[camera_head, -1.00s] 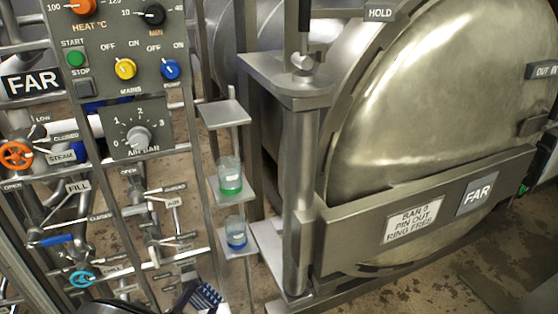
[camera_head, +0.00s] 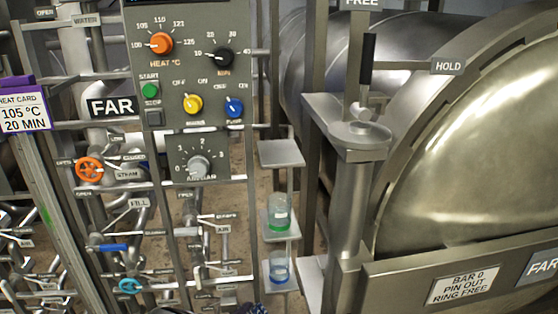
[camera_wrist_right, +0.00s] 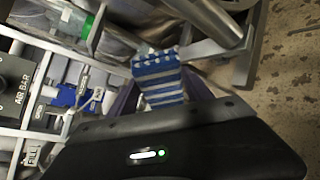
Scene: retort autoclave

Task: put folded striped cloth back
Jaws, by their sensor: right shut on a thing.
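The folded striped cloth (camera_wrist_right: 158,75), blue and white, shows in the right wrist view, sticking out from my right gripper (camera_wrist_right: 163,100). That gripper is shut on the cloth; the dark gripper body hides the rest of it. In the head view only a small dark blue bit of the cloth (camera_head: 250,309) seems to show at the bottom edge. My left gripper is not in view.
A narrow stand has a bare top shelf (camera_head: 281,152). Below are a green-based glass (camera_head: 278,215) and a blue-based glass (camera_head: 279,266). The control panel (camera_head: 195,130) and valve pipes are left, the autoclave door (camera_head: 480,170) right. A heat card (camera_head: 25,113) is far left.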

